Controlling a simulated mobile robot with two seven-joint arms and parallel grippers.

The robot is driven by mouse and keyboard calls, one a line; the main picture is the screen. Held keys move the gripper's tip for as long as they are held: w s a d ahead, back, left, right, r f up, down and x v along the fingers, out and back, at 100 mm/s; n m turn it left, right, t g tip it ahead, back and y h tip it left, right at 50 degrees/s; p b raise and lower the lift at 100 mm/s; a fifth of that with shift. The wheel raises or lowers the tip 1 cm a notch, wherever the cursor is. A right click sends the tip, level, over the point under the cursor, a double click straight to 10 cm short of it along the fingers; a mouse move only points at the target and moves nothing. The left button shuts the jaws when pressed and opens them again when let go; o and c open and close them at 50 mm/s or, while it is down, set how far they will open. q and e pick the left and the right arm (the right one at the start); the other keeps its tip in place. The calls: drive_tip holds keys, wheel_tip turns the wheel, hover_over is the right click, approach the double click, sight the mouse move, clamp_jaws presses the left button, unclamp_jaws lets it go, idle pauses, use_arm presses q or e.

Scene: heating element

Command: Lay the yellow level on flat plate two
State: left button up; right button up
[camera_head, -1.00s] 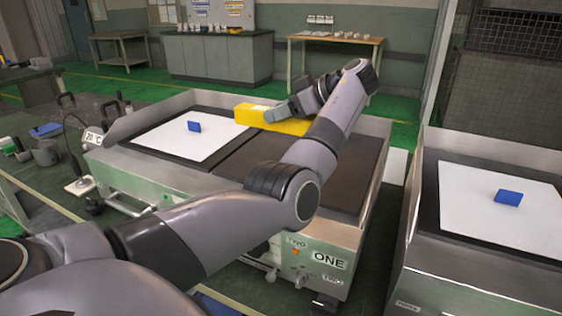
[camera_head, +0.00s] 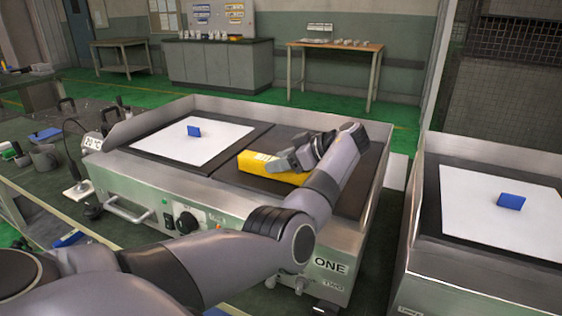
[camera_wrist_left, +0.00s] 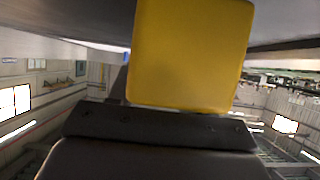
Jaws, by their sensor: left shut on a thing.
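The yellow level (camera_head: 258,163) is a long yellow bar at the dark bare right-hand plate (camera_head: 345,197) of the near cooker marked ONE. It lies across the back-left part of that plate, level or nearly so; I cannot tell if it touches. In the left wrist view the yellow level (camera_wrist_left: 190,55) fills the upper middle, above the dark gripper body. My forearm covers part of the plate. My right gripper is not in view.
The left-hand plate carries a white sheet (camera_head: 218,148) with a small blue block (camera_head: 194,131). Raised metal walls edge the cooker. A second cooker at right also has a white sheet (camera_head: 475,215) and blue block (camera_head: 511,201). A cluttered bench (camera_head: 30,187) stands at left.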

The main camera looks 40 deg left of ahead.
use_arm(q)
drive_tip(key=o, duration=1.3)
drive_tip(key=shift+f, duration=0.1)
drive_tip(key=shift+r, duration=0.2)
drive_tip(key=v, duration=0.7)
drive_tip(key=shift+w+d, duration=0.1)
drive_tip(key=shift+d, duration=0.15)
